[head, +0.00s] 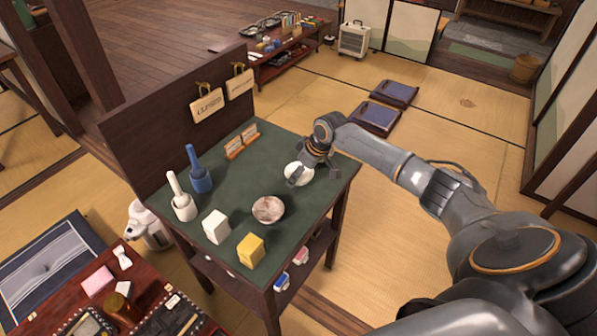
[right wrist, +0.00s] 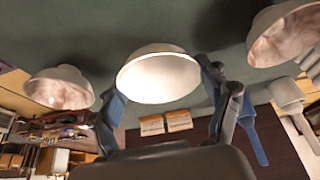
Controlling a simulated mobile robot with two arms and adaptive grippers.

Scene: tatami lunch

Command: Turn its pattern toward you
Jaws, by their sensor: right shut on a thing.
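A white bowl (head: 299,174) stands near the right end of the green-topped table (head: 240,165). My right gripper (head: 304,172) is at it, shut on it. In the right wrist view the white bowl (right wrist: 158,75) sits between the two blue-padded fingers (right wrist: 162,90); its plain pale inside faces the camera and no pattern shows. A marbled pinkish bowl (head: 268,209) stands to the left of it and shows at the right of the wrist view (right wrist: 287,38). Another marbled bowl (right wrist: 60,88) is at the wrist view's left; I cannot make it out in the head view. My left gripper is not in view.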

